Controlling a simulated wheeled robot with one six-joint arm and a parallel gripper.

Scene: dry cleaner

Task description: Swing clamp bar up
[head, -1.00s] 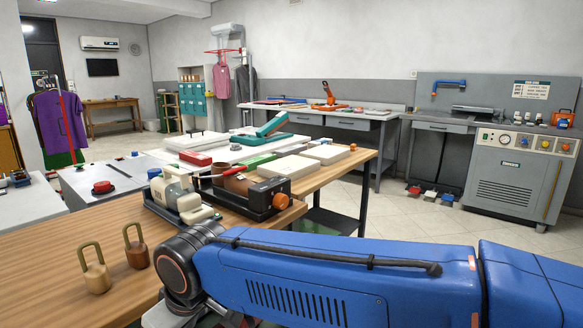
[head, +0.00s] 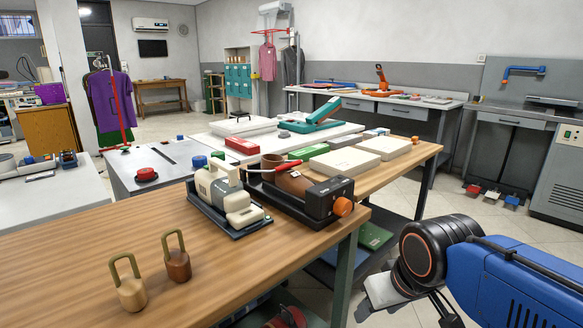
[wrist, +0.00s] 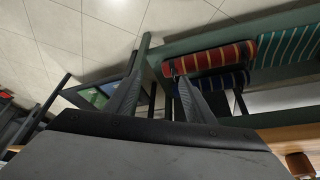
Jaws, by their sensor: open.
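No part is clearly recognisable as the clamp bar. A teal device (head: 308,124) on the table behind has an arm slanting up to the right. A black device (head: 318,205) with an orange knob (head: 343,207) and a red-handled tool (head: 284,168) across it stands on the near wooden table. I cannot tell which of these, if either, carries the clamp bar. My gripper (wrist: 160,82) shows in the wrist view, open, with nothing between its fingers. It points at the floor and table legs beyond, away from these devices.
Striped rolls (wrist: 215,58) lie on a shelf in the wrist view. My blue arm is at lower right in the head view, beside the table's edge. Open floor (head: 480,220) lies behind it.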

